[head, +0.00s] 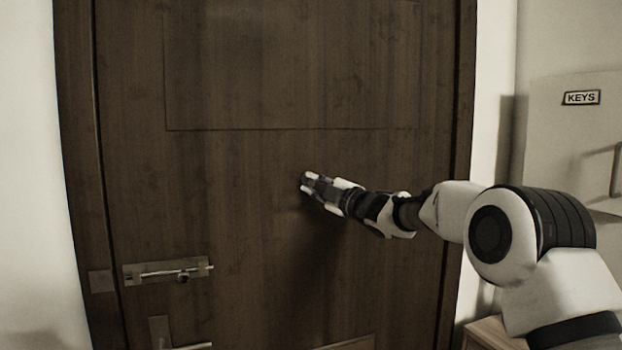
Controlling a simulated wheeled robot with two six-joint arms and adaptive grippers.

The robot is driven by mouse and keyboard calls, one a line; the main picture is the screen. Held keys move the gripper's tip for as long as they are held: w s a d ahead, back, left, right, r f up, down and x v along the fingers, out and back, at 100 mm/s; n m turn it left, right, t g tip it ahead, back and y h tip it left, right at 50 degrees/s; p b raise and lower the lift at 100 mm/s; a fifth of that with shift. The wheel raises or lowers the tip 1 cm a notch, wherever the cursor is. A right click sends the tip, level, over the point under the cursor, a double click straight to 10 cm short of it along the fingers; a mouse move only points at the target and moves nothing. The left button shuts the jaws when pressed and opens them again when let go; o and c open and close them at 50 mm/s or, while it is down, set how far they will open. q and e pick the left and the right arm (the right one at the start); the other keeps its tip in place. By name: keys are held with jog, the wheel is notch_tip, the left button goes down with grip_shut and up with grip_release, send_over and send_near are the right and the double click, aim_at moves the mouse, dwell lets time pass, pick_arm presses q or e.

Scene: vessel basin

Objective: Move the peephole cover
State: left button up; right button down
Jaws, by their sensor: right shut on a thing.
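My right gripper (309,182) reaches in from the right to the middle of the dark wooden door (230,200). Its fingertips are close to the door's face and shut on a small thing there. That thing sits where a peephole cover could be, but the fingers hide nearly all of it, so I cannot make out its shape or position. My left gripper is not in view.
A metal slide bolt (168,271) is on the door's left side, with a lever handle (190,345) below it. A cabinet marked KEYS (560,135) hangs on the right wall. A wooden surface (490,335) is at the lower right.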

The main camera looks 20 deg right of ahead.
jog(key=shift+d+n+g+p, duration=0.2)
jog(key=shift+n+p, duration=0.15)
jog(key=shift+n, duration=0.2)
jog(key=shift+d+n+g+p, duration=0.1)
jog(key=shift+n+g+p, duration=0.15)
jog(key=shift+n, duration=0.3)
jog(key=shift+f, duration=0.1)
jog(key=c, duration=1.1)
grip_release()
jog(key=shift+o, duration=0.2)
jog(key=shift+a, duration=0.1)
jog(key=shift+s, duration=0.1)
jog(key=r+v, duration=0.1)
jog(key=v, duration=1.1)
jog(key=shift+f, duration=0.45)
